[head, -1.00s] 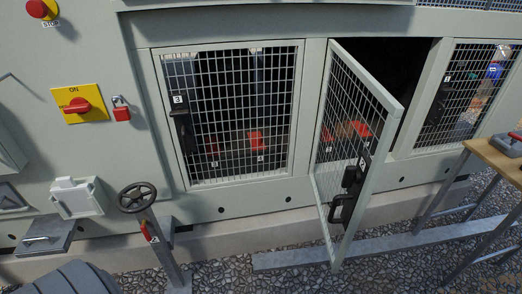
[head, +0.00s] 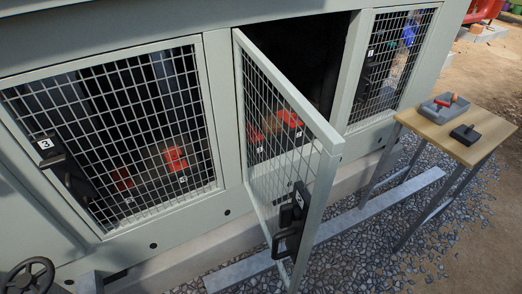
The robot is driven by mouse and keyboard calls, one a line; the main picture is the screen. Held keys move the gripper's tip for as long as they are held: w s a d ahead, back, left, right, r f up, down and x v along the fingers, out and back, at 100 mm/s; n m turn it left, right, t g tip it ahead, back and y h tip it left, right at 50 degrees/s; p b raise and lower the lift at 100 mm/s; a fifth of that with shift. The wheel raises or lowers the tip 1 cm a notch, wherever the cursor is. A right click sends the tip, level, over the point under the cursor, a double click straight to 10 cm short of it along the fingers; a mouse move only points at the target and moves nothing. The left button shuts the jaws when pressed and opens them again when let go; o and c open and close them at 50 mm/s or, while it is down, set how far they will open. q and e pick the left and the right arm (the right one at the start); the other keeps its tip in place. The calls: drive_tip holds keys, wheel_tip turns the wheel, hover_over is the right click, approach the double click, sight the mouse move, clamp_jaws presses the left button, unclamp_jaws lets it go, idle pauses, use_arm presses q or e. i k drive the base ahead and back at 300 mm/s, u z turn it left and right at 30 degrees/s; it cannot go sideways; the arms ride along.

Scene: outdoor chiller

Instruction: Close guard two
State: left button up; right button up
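Guard two (head: 285,110) is a mesh door in a pale grey frame, in the middle of the head view. It is hinged on its left side and stands wide open, swung outward from the chiller. A black handle and latch (head: 291,222) sit low on its free edge, with a small number label. The dark opening (head: 312,55) shows behind it, and red parts are visible through the mesh. Neither of my grippers is in view.
Guard three (head: 120,130) is shut on the left, and guard one (head: 392,65) looks shut on the right. A wooden table (head: 462,135) with a grey tray (head: 443,108) stands at right. A handwheel (head: 27,276) is at lower left. A metal rail (head: 380,215) lies on the gravel.

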sight(300, 237)
drive_tip(key=i, duration=0.3)
drive_tip(key=u, duration=1.4)
drive_tip(key=k, duration=0.7)
drive_tip(key=z, duration=1.45)
